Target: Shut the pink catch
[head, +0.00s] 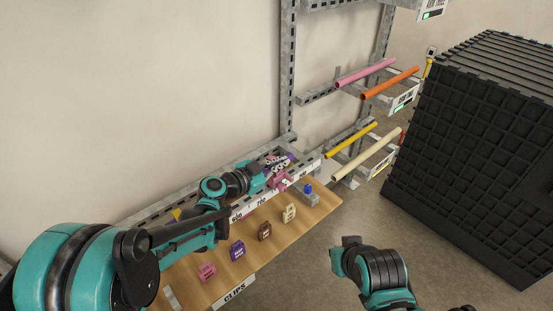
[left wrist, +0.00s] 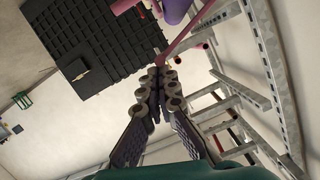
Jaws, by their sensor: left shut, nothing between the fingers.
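The pink catch (head: 280,181) is at the far end of the workbench, by the rail along the wall, partly covered by my left gripper. My left gripper (head: 273,166) is right at it, with its fingers together and empty. In the left wrist view the shut fingertips (left wrist: 157,76) are close to a thin pink bar (left wrist: 190,36) that slants up right; I cannot tell if they touch. A purple part (left wrist: 176,9) is at that view's top edge. My right gripper (head: 349,245) hangs over the floor, clear of the bench; its fingers are not clear.
Pink (head: 207,272), purple (head: 237,251), brown (head: 264,231) and cream (head: 289,212) clips stand in a row on the wooden bench (head: 318,207). A blue knob (head: 308,188) is near its far end. Coloured pipes lie on a rack (head: 318,95). A black crate stack (head: 475,150) stands right.

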